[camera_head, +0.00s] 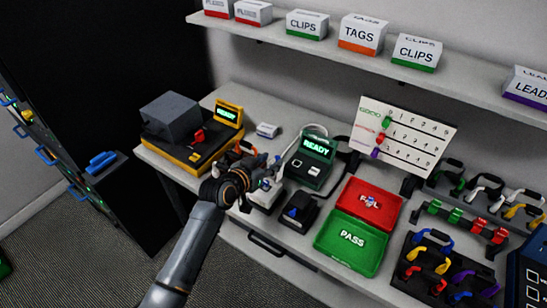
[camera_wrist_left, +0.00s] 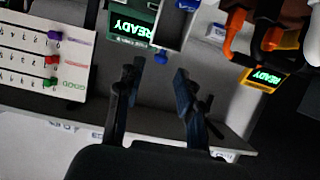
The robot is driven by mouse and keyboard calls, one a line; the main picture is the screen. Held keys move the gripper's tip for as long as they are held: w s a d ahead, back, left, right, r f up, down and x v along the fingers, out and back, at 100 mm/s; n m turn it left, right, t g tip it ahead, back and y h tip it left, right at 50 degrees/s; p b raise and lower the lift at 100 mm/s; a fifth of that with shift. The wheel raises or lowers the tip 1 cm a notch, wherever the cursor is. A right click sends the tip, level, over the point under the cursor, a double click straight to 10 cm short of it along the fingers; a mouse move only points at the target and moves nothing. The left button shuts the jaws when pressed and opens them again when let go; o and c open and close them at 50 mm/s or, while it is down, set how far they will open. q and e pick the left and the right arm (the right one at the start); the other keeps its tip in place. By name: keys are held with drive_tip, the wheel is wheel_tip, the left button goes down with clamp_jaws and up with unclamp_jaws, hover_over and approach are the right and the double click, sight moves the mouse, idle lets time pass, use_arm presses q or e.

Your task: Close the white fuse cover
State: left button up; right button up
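My left gripper (camera_head: 270,168) reaches over the workbench between the yellow-and-grey tester and the green one. In the left wrist view its two dark fingers (camera_wrist_left: 158,80) are apart with nothing between them. Just beyond the fingertips is a pale grey-white boxy part with blue knobs (camera_wrist_left: 173,24). It may be the fuse holder with its white cover; I cannot tell for sure. In the head view a white part (camera_head: 266,187) shows beside the gripper, partly hidden by it. The cover's angle is not clear. My right gripper is not in view.
A yellow tester (camera_head: 229,112) stands to the left and a green tester (camera_head: 318,147) close on the right; both displays read READY. A small white box (camera_head: 268,130) lies behind. A black device (camera_head: 299,211), a red tray (camera_head: 383,192) and a green tray (camera_head: 338,262) are to the right.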

use_arm(q)
drive_tip(key=shift+x, duration=1.4)
drive_tip(key=shift+c, duration=0.2)
clamp_jaws()
